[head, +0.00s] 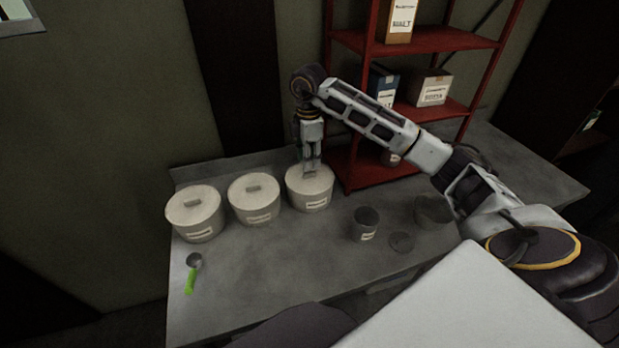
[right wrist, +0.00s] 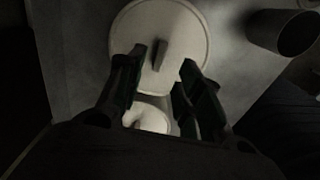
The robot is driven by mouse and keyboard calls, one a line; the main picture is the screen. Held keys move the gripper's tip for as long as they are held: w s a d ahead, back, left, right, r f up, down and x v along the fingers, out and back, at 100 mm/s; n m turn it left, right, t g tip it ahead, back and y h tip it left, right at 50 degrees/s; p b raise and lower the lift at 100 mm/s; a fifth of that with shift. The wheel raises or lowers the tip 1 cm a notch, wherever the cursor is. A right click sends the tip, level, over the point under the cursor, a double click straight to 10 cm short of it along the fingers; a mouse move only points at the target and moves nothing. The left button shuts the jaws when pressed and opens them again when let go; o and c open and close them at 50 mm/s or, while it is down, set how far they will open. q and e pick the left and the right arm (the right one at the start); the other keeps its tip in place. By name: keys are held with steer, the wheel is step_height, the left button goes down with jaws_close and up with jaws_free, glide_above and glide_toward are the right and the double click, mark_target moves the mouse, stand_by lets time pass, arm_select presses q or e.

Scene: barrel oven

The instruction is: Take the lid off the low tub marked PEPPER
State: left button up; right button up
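Three low white tubs with handled lids stand in a row at the back of the grey table: a left tub (head: 196,214), a middle tub (head: 255,200) and a right tub (head: 310,189). Each has a small front label, too small to read, so I cannot tell which is PEPPER. My right gripper (head: 310,168) points down over the right tub's lid. In the right wrist view its fingers (right wrist: 167,68) are apart, with the lid's bar handle (right wrist: 161,54) just beyond and between the tips. I cannot tell whether they touch it. My left gripper is not in view.
A green-handled scoop (head: 191,273) lies front left. A red shelf (head: 372,172) with boxes rises behind. The front middle table is clear.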

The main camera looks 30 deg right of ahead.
mark_target(310, 172)
steer(key=shift+f, duration=0.3)
step_height(310, 172, down, 3)
steer(key=shift+d+f, duration=0.15)
steer(key=shift+f, duration=0.65)
steer(key=c, duration=0.5)
jaws_close()
steer(key=shift+r, duration=0.85)
step_height(310, 172, up, 7)
steer(key=shift+f, duration=0.2)
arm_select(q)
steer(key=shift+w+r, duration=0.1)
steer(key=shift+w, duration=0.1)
arm_select(e)
steer(key=shift+r, duration=0.85)
